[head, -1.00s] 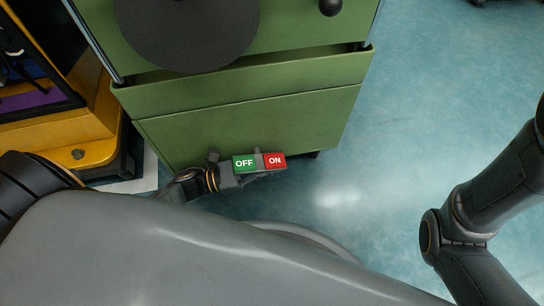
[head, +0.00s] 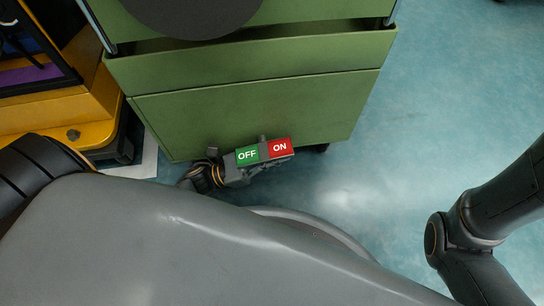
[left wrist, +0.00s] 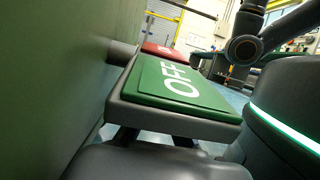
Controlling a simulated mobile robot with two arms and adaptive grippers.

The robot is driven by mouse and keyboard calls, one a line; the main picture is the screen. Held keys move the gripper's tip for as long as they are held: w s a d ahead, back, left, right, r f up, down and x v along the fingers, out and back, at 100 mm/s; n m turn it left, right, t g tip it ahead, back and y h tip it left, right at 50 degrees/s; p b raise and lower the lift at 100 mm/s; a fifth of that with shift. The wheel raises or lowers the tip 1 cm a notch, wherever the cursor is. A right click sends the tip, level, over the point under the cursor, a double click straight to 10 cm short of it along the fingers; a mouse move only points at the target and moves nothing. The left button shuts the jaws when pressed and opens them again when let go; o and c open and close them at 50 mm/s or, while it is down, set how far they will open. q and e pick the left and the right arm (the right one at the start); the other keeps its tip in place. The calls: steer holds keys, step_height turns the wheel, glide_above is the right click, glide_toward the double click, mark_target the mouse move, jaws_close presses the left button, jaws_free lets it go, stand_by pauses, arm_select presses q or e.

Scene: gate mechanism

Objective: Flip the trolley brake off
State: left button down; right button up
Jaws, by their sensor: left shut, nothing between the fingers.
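The green trolley (head: 250,105) stands ahead of me with its brake low on its front side. The brake has a green OFF pad (head: 247,156) on the left and a red ON pad (head: 280,148) on the right. My left gripper (head: 236,176) is shut and empty, low beside the OFF end and partly hidden by it. In the left wrist view the OFF pad (left wrist: 170,88) is large and close, with the red pad (left wrist: 160,49) behind it. I cannot tell whether the gripper touches the brake. My right gripper is out of view.
A yellow machine (head: 95,115) stands close on the left of the trolley. A dark round disc (head: 195,15) lies on top of the trolley. The blue-green floor (head: 430,100) to the right is clear.

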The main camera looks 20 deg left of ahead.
arm_select(q)
steer(key=v, duration=1.2)
stand_by(0.5)
